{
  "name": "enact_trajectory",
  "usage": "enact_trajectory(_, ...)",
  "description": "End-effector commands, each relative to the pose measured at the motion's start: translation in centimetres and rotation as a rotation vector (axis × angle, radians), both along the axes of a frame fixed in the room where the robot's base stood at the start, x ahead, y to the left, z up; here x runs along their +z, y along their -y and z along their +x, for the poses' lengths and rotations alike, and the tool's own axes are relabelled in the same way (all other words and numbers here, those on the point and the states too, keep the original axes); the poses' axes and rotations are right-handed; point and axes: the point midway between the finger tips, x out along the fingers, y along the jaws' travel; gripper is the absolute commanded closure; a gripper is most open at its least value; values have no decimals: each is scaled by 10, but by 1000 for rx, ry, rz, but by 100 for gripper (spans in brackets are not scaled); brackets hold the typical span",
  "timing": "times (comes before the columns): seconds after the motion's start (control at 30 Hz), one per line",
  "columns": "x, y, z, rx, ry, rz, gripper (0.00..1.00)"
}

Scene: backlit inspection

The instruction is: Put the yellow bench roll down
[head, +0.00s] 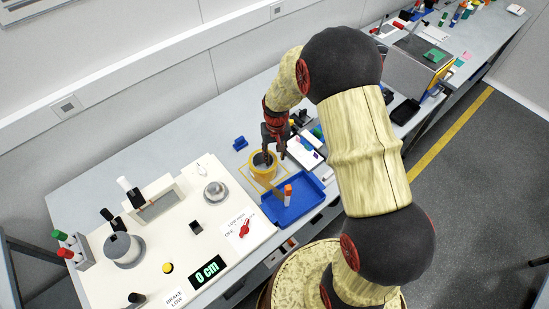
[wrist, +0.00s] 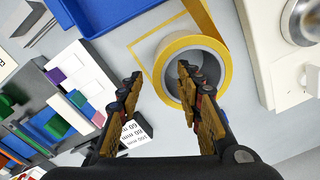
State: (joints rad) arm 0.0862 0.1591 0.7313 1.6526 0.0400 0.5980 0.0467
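The yellow bench roll (head: 263,172) is a ring of yellow tape with a grey core, and it also shows in the wrist view (wrist: 222,62). It appears to rest flat on the bench within a thin yellow outline (wrist: 139,56). A loose strip of its tape runs toward the blue tray (head: 306,212). My gripper (head: 275,157) is at the roll with its fingers apart, also seen in the wrist view (wrist: 158,80). One finger is over the core opening and the other is outside the rim. I see a gap between the outer finger and the roll.
A cream control panel (head: 205,240) with a knob and a "0 cm" display stands left of the roll. An orange-capped tube (head: 288,195) is in the tray. A small white printed block (wrist: 134,132) is near my outer finger. Several coloured blocks lie right of the gripper.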

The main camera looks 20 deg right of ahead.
Motion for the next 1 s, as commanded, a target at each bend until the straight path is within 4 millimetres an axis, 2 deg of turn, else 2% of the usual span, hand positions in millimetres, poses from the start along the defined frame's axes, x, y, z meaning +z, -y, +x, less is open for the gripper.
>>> enact_trajectory(0.1,27,1,1,0,4,-1,64)
enact_trajectory(0.3,67,2,1,0,2,0,64)
enact_trajectory(0.67,108,1,-2,3,11,-2,64)
enact_trajectory(0.77,138,-2,-8,14,45,-5,64)
enact_trajectory(0.83,170,-6,-19,25,84,-11,64)
enact_trajectory(1.0,252,-17,-66,63,196,-25,64)
